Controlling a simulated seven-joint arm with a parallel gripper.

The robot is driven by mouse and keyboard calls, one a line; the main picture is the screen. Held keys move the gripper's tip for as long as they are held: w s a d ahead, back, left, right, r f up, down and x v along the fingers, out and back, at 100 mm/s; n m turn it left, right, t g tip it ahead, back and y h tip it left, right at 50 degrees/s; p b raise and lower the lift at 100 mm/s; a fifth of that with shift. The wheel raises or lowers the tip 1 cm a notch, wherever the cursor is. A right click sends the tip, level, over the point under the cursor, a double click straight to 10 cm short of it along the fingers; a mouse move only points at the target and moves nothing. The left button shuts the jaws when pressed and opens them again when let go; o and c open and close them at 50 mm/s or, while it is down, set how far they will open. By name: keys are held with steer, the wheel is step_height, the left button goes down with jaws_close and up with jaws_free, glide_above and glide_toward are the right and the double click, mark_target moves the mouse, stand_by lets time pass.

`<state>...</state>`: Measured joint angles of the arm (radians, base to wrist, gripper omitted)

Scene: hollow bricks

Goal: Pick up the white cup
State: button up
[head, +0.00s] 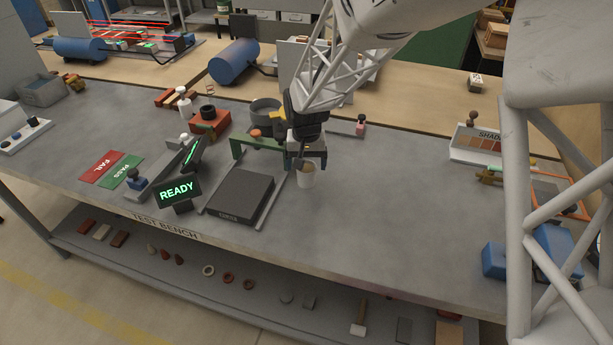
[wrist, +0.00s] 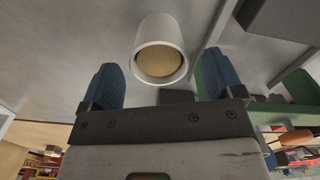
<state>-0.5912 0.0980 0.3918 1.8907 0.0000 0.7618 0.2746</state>
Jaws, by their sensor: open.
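The white cup (head: 306,176) stands on the grey test bench (head: 370,215), right of the dark flat box. In the wrist view the cup (wrist: 158,30) shows its open rim, with tan-brown content inside. My gripper (head: 305,155) is just above and behind the cup in the head view, partly covering its top. In the wrist view my gripper (wrist: 162,78) has its two blue-padded fingers spread wide. The cup lies between their lines, mostly beyond the tips, with a gap on each side. The gripper holds nothing.
A dark flat box (head: 240,196) and a green bracket (head: 258,143) lie close on the left. A READY sign (head: 178,190) stands farther left. The bench right of the cup is clear.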

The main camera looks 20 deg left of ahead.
mark_target(306, 171)
steer(key=shift+f, duration=1.65)
steer(key=c, duration=1.1)
steer(key=shift+o, duration=0.2)
steer(key=shift+r, duration=0.2)
steer(key=shift+r, duration=0.6)
step_height(306, 171, up, 2)
steer(key=shift+r, duration=0.1)
steer(key=s+d, duration=0.3)
steer(key=s, duration=0.1)
steer(key=s+d+r, duration=0.1)
steer(key=s+d, duration=0.2)
steer(key=s, duration=0.2)
steer(key=s+d, duration=0.2)
steer(key=s, duration=0.2)
steer(key=shift+s+d+r, duration=0.15)
steer(key=shift+s+d, duration=0.05)
steer(key=shift+d, duration=0.2)
